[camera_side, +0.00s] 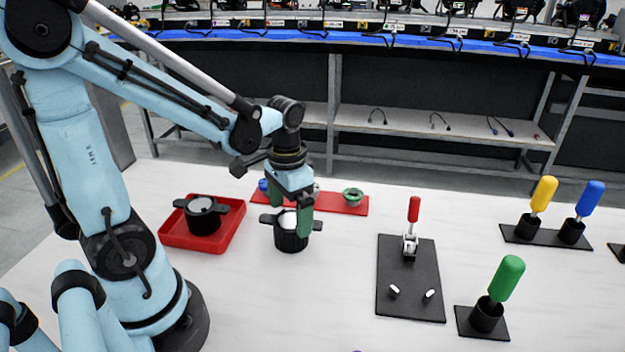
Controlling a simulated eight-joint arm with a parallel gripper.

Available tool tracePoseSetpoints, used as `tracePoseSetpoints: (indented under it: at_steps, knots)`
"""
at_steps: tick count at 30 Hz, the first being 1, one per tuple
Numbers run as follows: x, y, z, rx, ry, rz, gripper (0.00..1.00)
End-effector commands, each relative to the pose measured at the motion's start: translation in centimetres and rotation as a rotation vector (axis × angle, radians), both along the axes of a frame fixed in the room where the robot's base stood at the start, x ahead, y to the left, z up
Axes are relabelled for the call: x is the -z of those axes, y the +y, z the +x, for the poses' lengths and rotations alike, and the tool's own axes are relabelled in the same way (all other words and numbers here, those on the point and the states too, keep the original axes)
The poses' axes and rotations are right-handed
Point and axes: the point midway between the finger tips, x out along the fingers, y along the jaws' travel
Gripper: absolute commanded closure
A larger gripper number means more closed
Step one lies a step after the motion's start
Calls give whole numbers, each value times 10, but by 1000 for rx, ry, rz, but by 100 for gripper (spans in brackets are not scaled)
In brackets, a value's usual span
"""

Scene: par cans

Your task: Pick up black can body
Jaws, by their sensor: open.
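A black can body (291,241) with a pale round top and side tabs stands upright on the white table. My gripper (291,218) is just above and around it, pointing down, with green fingers apart. One finger hangs in front of the can's right side and the other is at its upper left. I cannot tell whether either finger touches it. A second black can body (203,221) with a pale top and side tabs sits in a red tray (176,237) to the left.
A red strip (345,208) with a green ring (352,195) lies behind my gripper. A black plate (410,295) with a red-handled clamp (412,225) is to the right. Green (506,278), yellow (543,193) and blue (590,198) handled tools stand in black holders farther right.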

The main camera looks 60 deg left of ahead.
Motion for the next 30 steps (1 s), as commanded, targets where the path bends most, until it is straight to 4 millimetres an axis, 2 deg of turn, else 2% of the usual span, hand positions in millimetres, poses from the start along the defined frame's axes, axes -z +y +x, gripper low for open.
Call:
tracePoseSetpoints:
  at_steps: [12,23,26,30]
  knots:
    - [42,4,3,0,0,0,0]
    - [47,3,2,0,0,0,0]
    - [47,4,2,0,0,0,12]
    - [47,4,2,0,0,0,34]
